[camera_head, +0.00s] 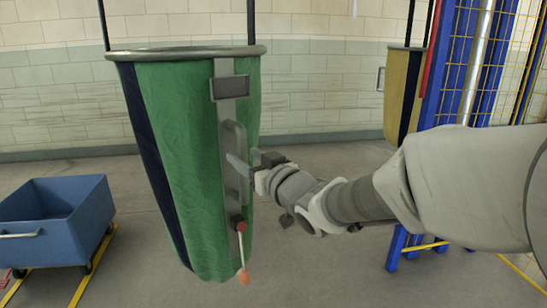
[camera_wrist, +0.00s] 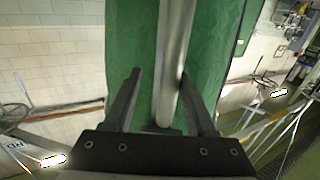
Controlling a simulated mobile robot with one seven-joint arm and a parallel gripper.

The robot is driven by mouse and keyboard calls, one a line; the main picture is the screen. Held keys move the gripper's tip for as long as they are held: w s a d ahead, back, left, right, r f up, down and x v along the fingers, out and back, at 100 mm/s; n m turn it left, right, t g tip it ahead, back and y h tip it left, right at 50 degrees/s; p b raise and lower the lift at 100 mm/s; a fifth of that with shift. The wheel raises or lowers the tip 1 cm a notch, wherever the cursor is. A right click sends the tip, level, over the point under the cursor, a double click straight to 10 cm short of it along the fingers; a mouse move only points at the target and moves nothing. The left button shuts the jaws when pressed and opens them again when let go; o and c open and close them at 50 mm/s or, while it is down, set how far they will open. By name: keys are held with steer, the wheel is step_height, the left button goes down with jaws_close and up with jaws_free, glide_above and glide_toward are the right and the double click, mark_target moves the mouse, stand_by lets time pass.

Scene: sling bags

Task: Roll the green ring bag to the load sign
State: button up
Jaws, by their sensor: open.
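The green ring bag (camera_head: 180,150) hangs from dark straps by a grey ring (camera_head: 185,53). It has a navy stripe and a grey strip with a label plate and an upright grey handle (camera_head: 235,140). My gripper (camera_head: 250,163) is at the handle on the bag's right side. In the wrist view my gripper (camera_wrist: 160,85) is open, with the handle bar (camera_wrist: 174,60) between its two fingers and green cloth (camera_wrist: 140,50) behind. I cannot tell if a finger touches the bar. I cannot make out a load sign.
A yellow bag (camera_head: 396,95) hangs behind at the right, near a blue post and yellow mesh fence (camera_head: 480,60). A blue cart (camera_head: 55,220) stands on yellow rails at the left. A red-knobbed lever (camera_head: 241,250) hangs low on the green bag. Open floor lies behind it.

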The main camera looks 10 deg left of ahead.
steer(key=shift+s, duration=0.1)
stand_by(0.8)
steer(key=b+v, duration=0.1)
steer(key=v, duration=1.6)
steer(key=shift+d, duration=0.2)
